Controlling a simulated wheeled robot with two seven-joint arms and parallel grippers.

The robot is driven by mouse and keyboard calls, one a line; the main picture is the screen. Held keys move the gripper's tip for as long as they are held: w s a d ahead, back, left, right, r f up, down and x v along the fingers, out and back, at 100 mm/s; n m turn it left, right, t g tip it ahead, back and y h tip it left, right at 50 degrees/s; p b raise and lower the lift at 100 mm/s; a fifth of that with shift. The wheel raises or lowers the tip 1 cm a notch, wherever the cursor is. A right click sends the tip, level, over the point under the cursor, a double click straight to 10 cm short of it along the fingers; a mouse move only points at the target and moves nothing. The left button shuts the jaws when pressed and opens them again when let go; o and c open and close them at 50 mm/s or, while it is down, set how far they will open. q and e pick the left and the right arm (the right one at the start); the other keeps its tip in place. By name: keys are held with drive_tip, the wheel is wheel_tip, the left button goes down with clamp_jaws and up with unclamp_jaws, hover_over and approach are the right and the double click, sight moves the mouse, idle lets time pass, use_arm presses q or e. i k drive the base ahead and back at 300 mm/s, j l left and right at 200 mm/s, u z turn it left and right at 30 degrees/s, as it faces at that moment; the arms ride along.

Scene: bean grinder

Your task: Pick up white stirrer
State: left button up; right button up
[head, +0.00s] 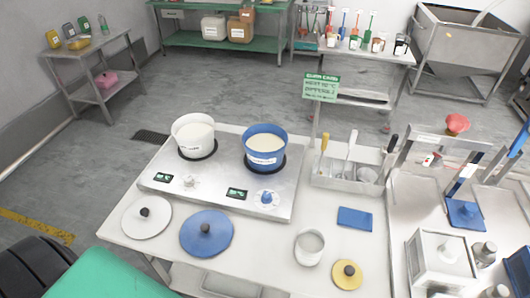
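The white stirrer (351,146) stands tilted in a grey metal holder (322,182) on the right part of the table in the head view. Its handle sticks up above the holder; its lower end is hidden inside. A yellow-handled tool (324,145) stands to its left and a dark-handled tool (391,146) to its right. Neither of my grippers can be made out in this view.
A white pot (193,136) and a blue pot (265,147) stand on the heater left of the holder. White (147,220) and blue (207,238) lids lie in front. A green sign (321,87) rises behind the holder. A grey frame (402,158) stands close on its right.

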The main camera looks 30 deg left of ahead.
sight(353, 135)
drive_tip(key=i+l, duration=0.1)
drive_tip(key=l, duration=0.55)
drive_tip(key=l+z, duration=0.1)
drive_tip(key=l, duration=0.55)
drive_tip(key=i, duration=0.05)
